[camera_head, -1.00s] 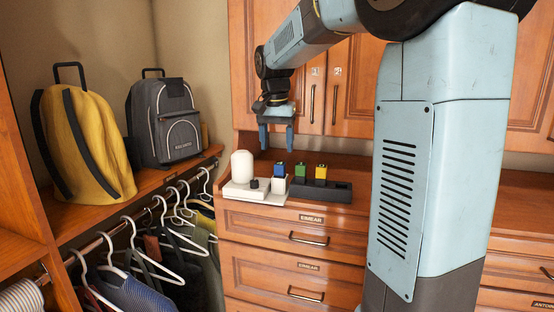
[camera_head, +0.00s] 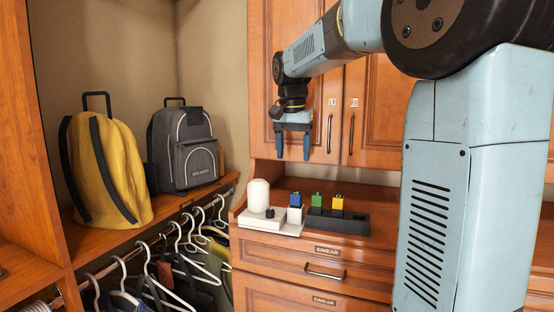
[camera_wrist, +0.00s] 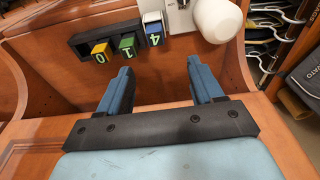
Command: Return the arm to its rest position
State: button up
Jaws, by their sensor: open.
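My gripper (camera_head: 293,147) hangs with its fingers pointing down, in front of the cabinet doors and above the drawer-unit top. In the wrist view my gripper (camera_wrist: 160,88) shows two blue fingers spread apart with nothing between them. My arm reaches from the upper right of the head view out to the left. Below the gripper, apart from it, stand a blue block (camera_head: 296,199), a green block (camera_head: 317,200) and a yellow block (camera_head: 338,202). In the wrist view the blocks bear the digits 4, 1 and 0.
A black tray (camera_head: 350,224) and a white base with a white rounded object (camera_head: 258,195) stand on the drawer unit. A yellow backpack (camera_head: 105,175) and a grey backpack (camera_head: 185,150) sit on the left shelf above hangers (camera_head: 150,265). Cabinet doors (camera_head: 345,100) stand close behind my gripper.

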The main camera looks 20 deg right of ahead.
jog(key=s+f+n+t, duration=0.2)
jog(key=s+f, duration=0.4)
jog(key=s, duration=0.7)
jog(key=s+f+n+t, duration=0.2)
jog(key=s+f+n, duration=0.2)
jog(key=s, duration=0.9)
jog(key=shift+s+a+f+n+y, duration=0.3)
jog(key=shift+a+f+n+y, duration=0.15)
jog(key=shift+f, duration=0.55)
jog(key=shift+c, duration=0.3)
